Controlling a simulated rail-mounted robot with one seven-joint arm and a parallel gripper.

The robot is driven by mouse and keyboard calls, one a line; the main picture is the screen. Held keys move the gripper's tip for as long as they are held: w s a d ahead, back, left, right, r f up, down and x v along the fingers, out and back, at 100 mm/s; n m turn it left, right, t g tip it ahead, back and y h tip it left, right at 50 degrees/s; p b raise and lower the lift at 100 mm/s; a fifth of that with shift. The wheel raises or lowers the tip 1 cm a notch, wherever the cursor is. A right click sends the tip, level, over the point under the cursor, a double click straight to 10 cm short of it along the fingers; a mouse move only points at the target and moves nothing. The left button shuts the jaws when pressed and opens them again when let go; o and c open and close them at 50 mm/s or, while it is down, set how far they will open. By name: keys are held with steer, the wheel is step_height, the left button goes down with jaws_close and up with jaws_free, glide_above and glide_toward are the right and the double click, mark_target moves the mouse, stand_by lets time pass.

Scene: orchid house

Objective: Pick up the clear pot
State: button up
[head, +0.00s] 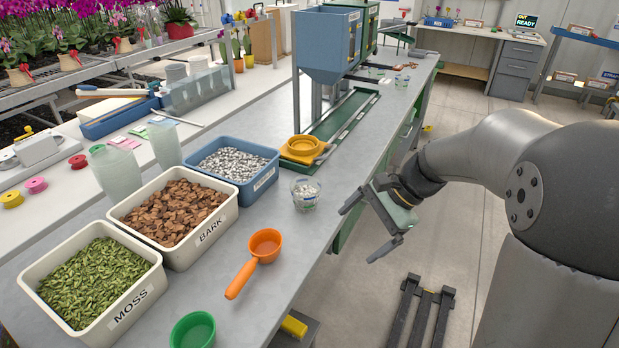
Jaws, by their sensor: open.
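A small clear pot (305,196) with pale pieces in it stands upright on the grey bench, near its right edge. My gripper (366,228) is open and empty. It is to the right of the pot, apart from it, and appears out past the bench edge with its fingers pointing toward the bench.
An orange scoop (265,246) and a green cup (192,332) lie nearer on the bench. Tubs of moss (140,303), bark (221,222) and perlite (262,182) line its left side. Yellow dishes (303,146) sit behind the pot, before a blue hopper (327,45).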

steer(key=w+d+f+m+t+y+b, duration=0.1)
steer(key=w+m+t+y, duration=0.2)
steer(key=w, duration=0.6)
steer(key=w+d+f+m+y, duration=0.1)
steer(key=w+f+m+y, duration=0.15)
steer(key=w+m, duration=0.5)
steer(key=n+p, duration=0.1)
steer(key=n, duration=0.1)
glide_toward(306, 196)
steer(key=shift+m+y, duration=0.25)
steer(key=w+a+f, duration=0.4)
steer(key=shift+w+f, duration=0.25)
steer(key=shift+w, duration=0.15)
steer(key=shift+f+p+x, duration=0.2)
steer(key=shift+p+x, duration=0.55)
steer(key=shift+x, duration=2.3)
steer(key=shift+w+d, duration=0.15)
steer(key=shift+d, duration=0.05)
steer(key=c, duration=1.1)
